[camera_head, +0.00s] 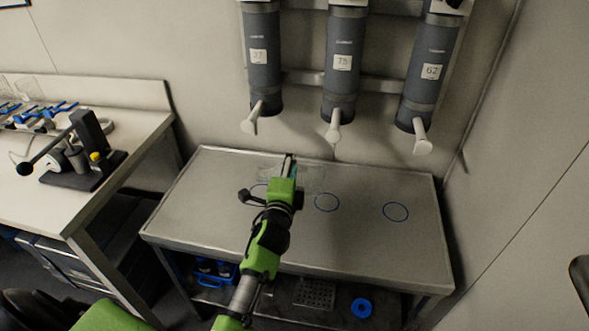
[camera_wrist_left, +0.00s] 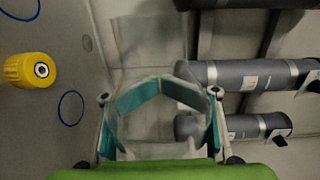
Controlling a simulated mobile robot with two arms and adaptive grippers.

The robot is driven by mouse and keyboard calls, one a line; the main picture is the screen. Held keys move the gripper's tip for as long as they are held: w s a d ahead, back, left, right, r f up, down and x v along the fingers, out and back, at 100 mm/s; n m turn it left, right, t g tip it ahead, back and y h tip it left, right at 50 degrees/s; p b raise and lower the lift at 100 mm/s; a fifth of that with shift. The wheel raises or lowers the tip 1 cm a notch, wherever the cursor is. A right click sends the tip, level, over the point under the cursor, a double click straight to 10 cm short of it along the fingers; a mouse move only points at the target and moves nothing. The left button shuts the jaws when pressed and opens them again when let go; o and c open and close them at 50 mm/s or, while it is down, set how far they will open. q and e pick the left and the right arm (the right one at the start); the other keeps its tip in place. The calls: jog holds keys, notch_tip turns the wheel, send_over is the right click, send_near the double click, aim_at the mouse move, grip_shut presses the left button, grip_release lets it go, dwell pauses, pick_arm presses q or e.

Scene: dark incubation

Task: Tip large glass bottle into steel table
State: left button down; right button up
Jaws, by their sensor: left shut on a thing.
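The large glass bottle (camera_head: 313,178) is clear and hard to make out in the head view, where a faint outline spreads to both sides of my left gripper (camera_head: 287,170). The gripper is over the back middle of the steel table (camera_head: 210,205). In the wrist view the teal fingers of my left gripper (camera_wrist_left: 160,110) are closed around the clear glass of the bottle (camera_wrist_left: 150,50). The bottle's exact tilt and its contact with the table cannot be told. My right gripper is not in view.
Several grey cylinders with spouts, such as the middle one (camera_head: 342,65), hang on the wall above the table. A yellow cylinder (camera_wrist_left: 30,70) shows in the wrist view. A bench (camera_head: 90,195) stands left.

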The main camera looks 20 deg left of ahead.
pick_arm(q)
jog(key=shift+d+f+m, duration=0.1)
jog(key=shift+f+m, duration=0.35)
jog(key=shift+m, duration=0.25)
notch_tip(320, 180, down, 3)
jog(key=m+b, duration=0.2)
jog(key=m, duration=0.2)
jog(key=shift+r, duration=0.1)
